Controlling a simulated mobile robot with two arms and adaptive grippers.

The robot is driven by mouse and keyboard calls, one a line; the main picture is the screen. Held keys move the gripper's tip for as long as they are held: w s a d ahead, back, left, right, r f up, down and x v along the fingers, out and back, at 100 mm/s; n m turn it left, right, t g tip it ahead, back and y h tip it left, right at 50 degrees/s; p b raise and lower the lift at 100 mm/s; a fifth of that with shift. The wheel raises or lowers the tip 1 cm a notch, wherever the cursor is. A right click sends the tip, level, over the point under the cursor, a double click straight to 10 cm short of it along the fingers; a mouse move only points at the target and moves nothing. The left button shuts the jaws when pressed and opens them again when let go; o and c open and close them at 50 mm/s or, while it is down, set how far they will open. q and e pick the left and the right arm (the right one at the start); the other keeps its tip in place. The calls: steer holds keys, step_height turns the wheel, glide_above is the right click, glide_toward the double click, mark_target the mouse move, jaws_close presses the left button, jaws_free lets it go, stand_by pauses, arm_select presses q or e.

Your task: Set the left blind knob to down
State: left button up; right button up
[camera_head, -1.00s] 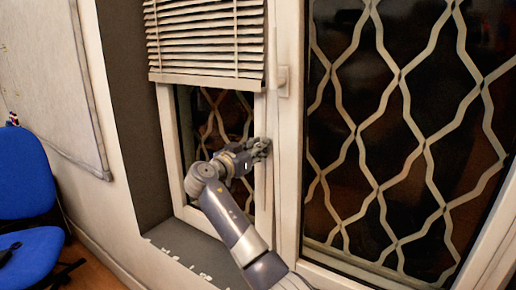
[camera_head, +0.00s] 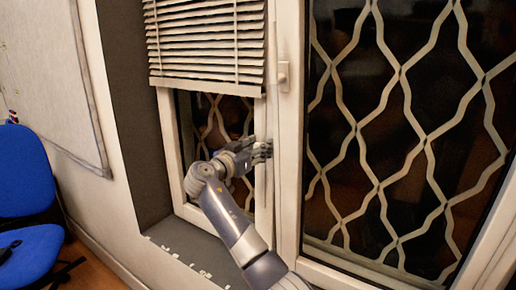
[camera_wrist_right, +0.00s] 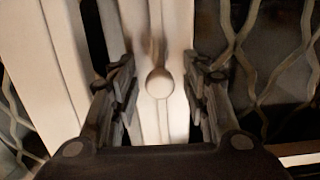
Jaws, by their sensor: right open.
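The left blind (camera_head: 205,40) hangs over the upper part of the narrow left window, its lower edge above my right gripper. My right gripper (camera_head: 264,150) is at the white post beside that window. In the right wrist view, my right gripper (camera_wrist_right: 160,78) is open, with one finger on each side of a pale round knob (camera_wrist_right: 159,84). The knob sits between the fingers on the white frame, with a gap on both sides. In the head view the gripper hides the knob. My left gripper is not in view.
A white window handle (camera_head: 283,77) is on the post above the gripper. A large window with a metal lattice (camera_head: 404,75) is at the right. A blue chair (camera_head: 27,190) stands at the left, below a whiteboard (camera_head: 50,75).

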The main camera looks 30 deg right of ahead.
steer(key=v, duration=1.2)
steer(key=shift+f, duration=0.1)
steer(key=shift+c, duration=0.2)
